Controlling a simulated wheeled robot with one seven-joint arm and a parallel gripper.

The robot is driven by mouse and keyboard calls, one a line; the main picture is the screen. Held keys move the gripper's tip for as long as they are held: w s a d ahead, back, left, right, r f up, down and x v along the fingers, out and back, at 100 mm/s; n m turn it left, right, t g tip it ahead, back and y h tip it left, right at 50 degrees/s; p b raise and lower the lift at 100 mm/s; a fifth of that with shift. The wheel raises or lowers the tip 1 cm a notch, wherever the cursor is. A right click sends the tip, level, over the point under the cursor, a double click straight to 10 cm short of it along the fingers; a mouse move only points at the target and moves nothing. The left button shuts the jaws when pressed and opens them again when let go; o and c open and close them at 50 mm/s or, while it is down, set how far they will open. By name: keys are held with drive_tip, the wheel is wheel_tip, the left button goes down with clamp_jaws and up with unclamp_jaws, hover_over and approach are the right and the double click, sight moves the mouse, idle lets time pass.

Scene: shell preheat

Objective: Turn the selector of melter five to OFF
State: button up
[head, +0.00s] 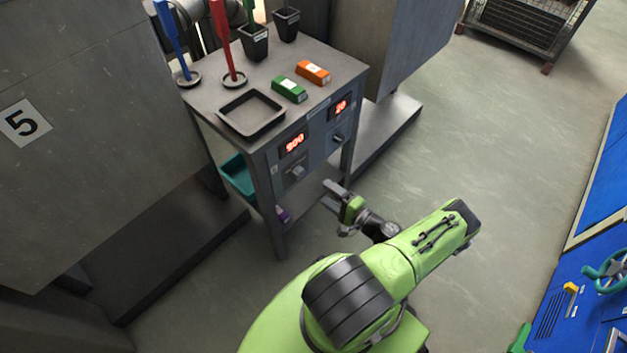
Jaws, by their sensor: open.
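The control panel on the table's front carries two red displays. The left display (294,143) reads about 300 and has a grey selector knob (296,173) below it. The right display (341,107) reads about 20 and has a smaller dark knob (338,138) below it. A sign with the number 5 (24,122) is on the big grey cabinet at left. The knobs' labels are too small to read. My gripper (335,197) is open and empty, in front of and below the panel, apart from both knobs.
The metal table (205,101) bears a dark tray (251,114), a green block (289,89), an orange block (313,72), dark pots, and blue and red upright tools. A teal bin (238,176) sits below. Open floor lies right; a blue machine (590,270) stands at far right.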

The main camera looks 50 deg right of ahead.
drive_tip(key=s, duration=0.5)
drive_tip(key=shift+s+d+r, duration=0.1)
drive_tip(key=shift+s+r, duration=0.1)
drive_tip(key=shift+s, duration=0.2)
